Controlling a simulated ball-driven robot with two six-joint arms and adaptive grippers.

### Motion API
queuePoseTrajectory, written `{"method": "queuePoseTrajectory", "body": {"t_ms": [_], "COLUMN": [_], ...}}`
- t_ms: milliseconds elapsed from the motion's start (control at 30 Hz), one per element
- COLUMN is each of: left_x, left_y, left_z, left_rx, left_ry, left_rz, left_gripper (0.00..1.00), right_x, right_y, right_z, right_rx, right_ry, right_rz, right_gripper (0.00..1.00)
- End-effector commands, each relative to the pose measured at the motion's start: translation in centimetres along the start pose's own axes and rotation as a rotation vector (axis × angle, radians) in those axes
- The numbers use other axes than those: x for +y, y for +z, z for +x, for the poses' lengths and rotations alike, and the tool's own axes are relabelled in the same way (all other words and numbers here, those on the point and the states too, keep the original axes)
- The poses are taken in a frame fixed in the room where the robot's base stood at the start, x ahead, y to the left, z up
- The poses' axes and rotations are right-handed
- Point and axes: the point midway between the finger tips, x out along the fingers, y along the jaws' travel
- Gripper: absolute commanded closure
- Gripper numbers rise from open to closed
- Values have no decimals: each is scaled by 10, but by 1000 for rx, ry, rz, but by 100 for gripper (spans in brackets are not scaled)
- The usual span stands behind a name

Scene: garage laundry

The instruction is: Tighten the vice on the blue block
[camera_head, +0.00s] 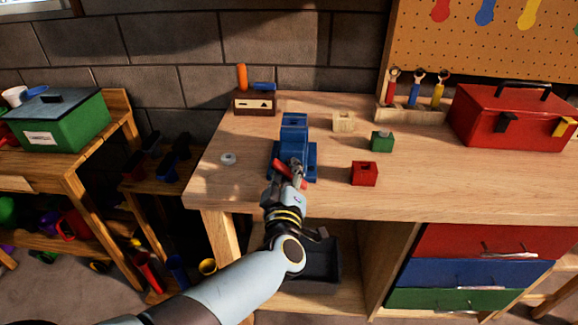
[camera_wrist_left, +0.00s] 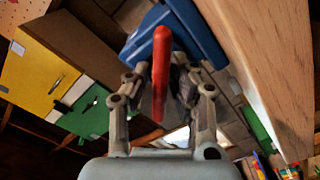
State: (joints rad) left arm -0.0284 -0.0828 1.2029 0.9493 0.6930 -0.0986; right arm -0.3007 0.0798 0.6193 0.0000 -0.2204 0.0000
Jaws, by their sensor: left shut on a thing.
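The blue vice (camera_head: 306,160) stands at the front edge of the wooden workbench. A blue piece with a dark top (camera_head: 294,119) sits at its far end; it looks like the blue block, but the same colour makes its border with the vice hard to tell. The vice's red handle (camera_head: 282,168) slants across its front. My left gripper (camera_head: 296,176) is at the handle, shut on it. In the left wrist view the red handle (camera_wrist_left: 161,65) stands between the two fingers, with the blue vice (camera_wrist_left: 190,30) behind it. My right gripper is not in view.
On the workbench (camera_head: 475,185) a red block (camera_head: 364,174), a green block (camera_head: 382,141) and a wooden block (camera_head: 344,122) lie right of the vice. A pale ring (camera_head: 228,158) lies left. A red toolbox (camera_head: 490,120) stands right. A green box (camera_head: 70,125) stands on the left shelf.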

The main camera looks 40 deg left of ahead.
Motion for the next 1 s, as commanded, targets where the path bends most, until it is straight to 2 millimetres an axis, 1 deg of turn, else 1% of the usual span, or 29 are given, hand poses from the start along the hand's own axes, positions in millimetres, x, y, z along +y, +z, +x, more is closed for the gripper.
{"method": "queuePoseTrajectory", "body": {"t_ms": [33, 100, 267, 1000], "left_x": [4, 3, 0, 0], "left_y": [-3, -2, 0, 0], "left_z": [0, -1, -1, -1], "left_rx": [-3, -4, -2, -1], "left_ry": [-2, -2, -1, -1], "left_rz": [62, 143, 150, 146], "left_gripper": [100, 100, 100, 100], "right_x": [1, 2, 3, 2], "right_y": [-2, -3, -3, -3], "right_z": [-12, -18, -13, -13], "right_rx": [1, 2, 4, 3], "right_ry": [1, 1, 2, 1], "right_rz": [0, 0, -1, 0], "right_gripper": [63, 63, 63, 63]}}
